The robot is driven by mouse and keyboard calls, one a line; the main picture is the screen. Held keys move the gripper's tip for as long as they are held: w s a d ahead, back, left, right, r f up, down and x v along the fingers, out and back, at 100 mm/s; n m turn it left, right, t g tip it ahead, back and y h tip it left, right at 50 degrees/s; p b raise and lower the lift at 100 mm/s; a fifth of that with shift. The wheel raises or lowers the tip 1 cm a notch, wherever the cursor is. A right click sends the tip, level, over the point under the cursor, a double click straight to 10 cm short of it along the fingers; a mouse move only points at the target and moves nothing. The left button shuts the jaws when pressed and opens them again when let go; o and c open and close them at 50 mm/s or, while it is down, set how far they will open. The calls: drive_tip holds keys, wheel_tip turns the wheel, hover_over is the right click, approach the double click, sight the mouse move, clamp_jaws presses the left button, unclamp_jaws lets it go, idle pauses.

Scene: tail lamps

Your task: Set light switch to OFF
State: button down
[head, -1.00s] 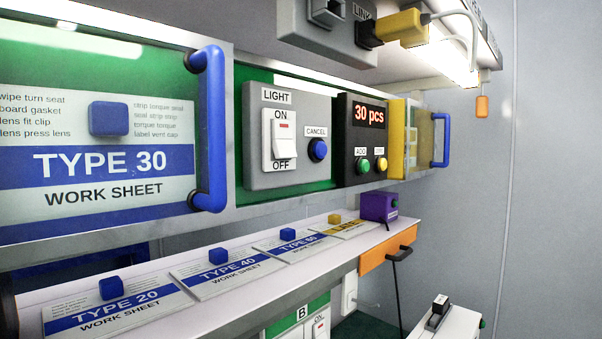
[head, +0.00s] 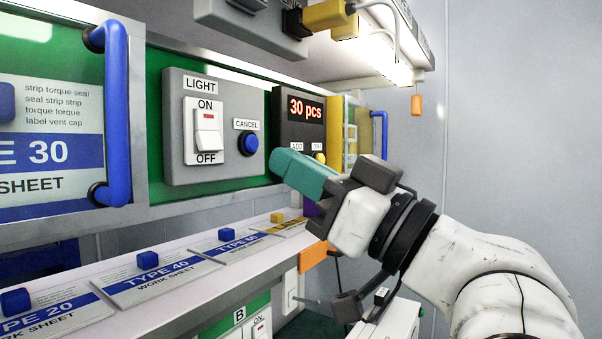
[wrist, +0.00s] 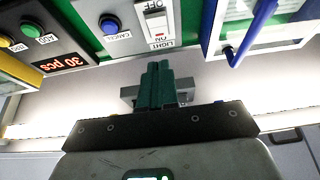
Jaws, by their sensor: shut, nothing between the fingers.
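The light switch (head: 207,131) is a white rocker on a grey panel (head: 178,150), with ON above it and OFF below. A red mark shows near the rocker's upper end. In the wrist view the switch (wrist: 158,28) appears upside down at the top, beyond the fingers. My gripper (head: 281,162) has teal fingers and points left toward the panel, to the right of and lower than the switch. It is apart from the switch in the wrist view. In that view the fingers (wrist: 154,68) are together with nothing between them.
A blue CANCEL button (head: 248,143) is right of the switch, close to the fingertips in the picture. The counter box (head: 305,108) reads 30 pcs. A blue handle (head: 116,115) stands out at the left. A shelf (head: 390,62) overhangs above; a ledge with work sheets (head: 160,280) lies below.

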sight(212, 143)
drive_tip(key=w+a, duration=0.1)
drive_tip(key=a, duration=0.1)
drive_tip(key=w+a+r+p, duration=0.1)
drive_tip(key=w+a, duration=0.3)
drive_tip(key=shift+w+a+r+p, duration=0.1)
drive_tip(key=shift+a+r+p, duration=0.25)
drive_tip(key=shift+w+a+f, duration=0.25)
drive_tip(key=shift+w+a, duration=0.1)
drive_tip(key=shift+a, duration=0.1)
drive_tip(key=y+b, duration=0.1)
drive_tip(key=b, duration=0.2)
drive_tip(key=w+a+f+t+y+b, duration=0.1)
drive_tip(key=b, duration=0.2)
drive_tip(key=f+t+b, duration=0.1)
drive_tip(key=b, duration=0.2)
drive_tip(key=shift+w+a+y, duration=0.15)
drive_tip(key=shift+a+y, duration=0.15)
drive_tip(key=shift+y, duration=0.1)
drive_tip(key=shift+w+a+r, duration=0.1)
drive_tip(key=shift+w+a, duration=0.05)
drive_tip(key=shift+a, duration=0.05)
